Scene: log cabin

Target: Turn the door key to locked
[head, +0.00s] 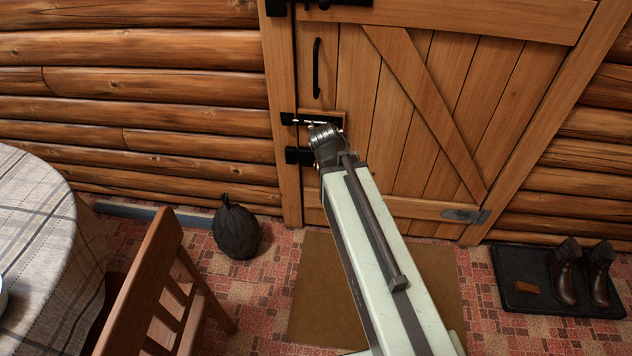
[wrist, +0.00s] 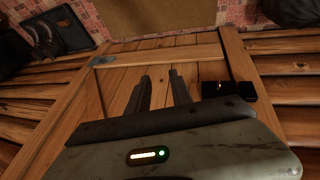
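The wooden plank door (head: 450,90) is closed in its frame. A black lock box (head: 298,155) sits low on the door's left edge in the head view, partly behind my arm. It also shows in the wrist view (wrist: 216,94), right of my fingers, with a small bright spot on it. I cannot make out the key or its angle. My gripper (wrist: 160,76) is open and empty in front of the door, its two fingers apart with only planks between them. In the head view the fingers are hidden behind my arm.
A bolt (head: 308,121) lies above the lock box and a black handle (head: 317,68) higher up. A chair (head: 150,285) and cloth-covered table (head: 35,230) stand at left. A black bag (head: 236,230) lies by the wall. Boots (head: 565,270) stand on a tray at right.

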